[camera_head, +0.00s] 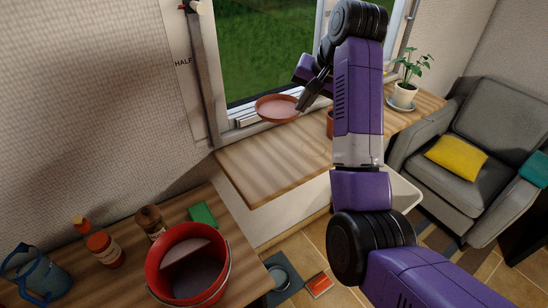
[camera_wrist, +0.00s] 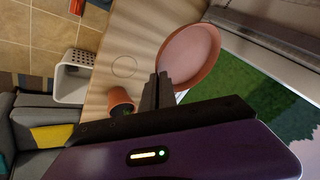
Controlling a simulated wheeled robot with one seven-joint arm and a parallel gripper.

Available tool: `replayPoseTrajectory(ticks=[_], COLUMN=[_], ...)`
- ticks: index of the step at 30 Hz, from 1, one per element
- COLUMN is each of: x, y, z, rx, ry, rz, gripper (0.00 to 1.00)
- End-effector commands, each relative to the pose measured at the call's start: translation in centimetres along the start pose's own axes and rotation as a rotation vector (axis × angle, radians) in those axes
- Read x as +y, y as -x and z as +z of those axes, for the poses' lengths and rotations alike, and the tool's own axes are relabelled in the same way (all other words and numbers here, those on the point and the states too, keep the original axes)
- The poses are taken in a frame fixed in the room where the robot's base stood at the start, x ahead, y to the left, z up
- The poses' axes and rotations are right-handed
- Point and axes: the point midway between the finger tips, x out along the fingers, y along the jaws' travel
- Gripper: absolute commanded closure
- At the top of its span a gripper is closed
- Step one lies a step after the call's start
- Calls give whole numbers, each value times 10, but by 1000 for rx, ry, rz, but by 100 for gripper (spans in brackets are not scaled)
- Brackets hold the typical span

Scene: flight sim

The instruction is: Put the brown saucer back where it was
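The brown saucer (camera_head: 277,107) is at the window side of the wooden sill (camera_head: 262,165), and appears raised above it. In the wrist view the saucer (camera_wrist: 190,55) fills the upper middle, with its hollow side showing. My gripper (camera_head: 301,105) is at the saucer's right edge in the head view. In the wrist view its fingers (camera_wrist: 160,84) are close together on the saucer's rim. A round ring mark (camera_wrist: 124,67) shows on the bare sill, beside the saucer. A small terracotta pot (camera_wrist: 120,99) stands near the ring, partly hidden by my arm in the head view.
A potted plant (camera_head: 404,93) on a pale saucer stands at the sill's right end. The window (camera_head: 262,45) is behind the sill. A red bucket (camera_head: 187,265), jars and a green block (camera_head: 202,214) are on the lower left table. The sill's left part is clear.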

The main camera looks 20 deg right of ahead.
Motion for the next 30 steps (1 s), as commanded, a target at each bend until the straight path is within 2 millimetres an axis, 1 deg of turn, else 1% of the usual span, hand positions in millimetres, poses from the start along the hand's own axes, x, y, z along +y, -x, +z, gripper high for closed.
replayPoseTrajectory(ticks=[2,5,15,21,24,28,30], x=[-2,3,32,47,51,54,57], y=[2,-10,-80,-115,-126,-133,-139], z=[-2,3,32,46,50,53,56], rx=[1,-1,-2,0,2,2,2], ry=[-9,-13,-13,-11,-11,-11,-12], rz=[1,3,3,1,1,0,1], gripper=[100,100,100,100,100,100,100])
